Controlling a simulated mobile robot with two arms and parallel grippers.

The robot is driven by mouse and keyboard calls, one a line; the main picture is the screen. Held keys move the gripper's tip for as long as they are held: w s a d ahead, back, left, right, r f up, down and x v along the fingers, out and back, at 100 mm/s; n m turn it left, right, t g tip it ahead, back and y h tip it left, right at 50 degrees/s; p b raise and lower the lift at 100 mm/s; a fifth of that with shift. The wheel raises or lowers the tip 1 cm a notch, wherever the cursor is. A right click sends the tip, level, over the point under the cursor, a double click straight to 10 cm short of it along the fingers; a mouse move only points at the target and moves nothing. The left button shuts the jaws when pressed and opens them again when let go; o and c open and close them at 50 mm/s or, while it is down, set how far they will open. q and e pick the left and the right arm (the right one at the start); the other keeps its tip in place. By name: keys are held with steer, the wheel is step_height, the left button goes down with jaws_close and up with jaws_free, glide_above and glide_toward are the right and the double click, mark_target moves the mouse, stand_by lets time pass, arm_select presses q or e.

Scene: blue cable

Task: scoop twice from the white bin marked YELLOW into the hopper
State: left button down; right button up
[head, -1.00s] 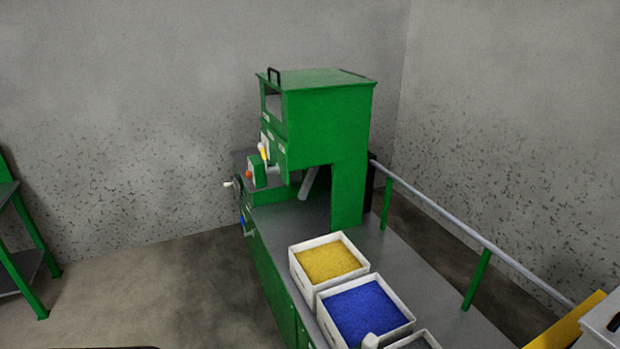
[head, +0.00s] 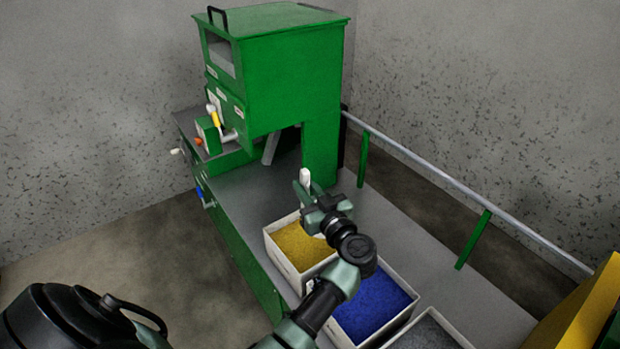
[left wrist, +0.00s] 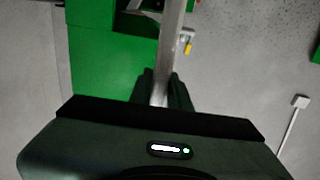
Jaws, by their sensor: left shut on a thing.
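The white bin marked YELLOW (head: 283,268), filled with yellow granules, stands on the bench in front of the green hopper machine (head: 285,90). My left gripper (head: 309,196) is above the far right part of this bin, on the side toward the machine. It is shut on a pale grey scoop handle (head: 305,178), whose end sticks up past the fingers. In the left wrist view the grey handle (left wrist: 171,45) runs up between the dark fingers (left wrist: 162,85). The scoop's bowl is hidden or cannot be made out. My right gripper is out of view.
A white bin of blue granules (head: 408,318) stands directly beside the yellow one, with a bin of grey contents (head: 430,332) nearer. A grey rail (head: 465,193) on green posts runs along the right. Grey bench top (head: 400,225) is clear between bins and rail.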

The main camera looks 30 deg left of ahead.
arm_select(q)
steer(key=shift+w+r+n+g+y, duration=0.3)
steer(key=shift+w+r+n+g, duration=0.35)
steer(key=shift+w+g, duration=0.25)
steer(key=shift+w+a+g, duration=0.1)
steer(key=shift+a+g, duration=0.05)
steer(key=shift+g, duration=0.15)
steer(key=w+a+f+h+b, duration=0.1)
steer(key=a+f+b, duration=0.2)
steer(key=f, duration=0.3)
steer(key=w+a+f+g+h+b, duration=0.1)
steer(key=a+f+h+b, duration=0.1)
steer(key=f, duration=0.5)
steer(key=w+a+f+h+b, duration=0.1)
steer(key=w+a+f+b, duration=0.1)
steer(key=a+f+b, duration=0.2)
steer(key=shift+a+f+g+b, duration=0.3)
steer(key=shift+a+f+b, duration=0.05)
steer(key=shift+f, duration=0.8)
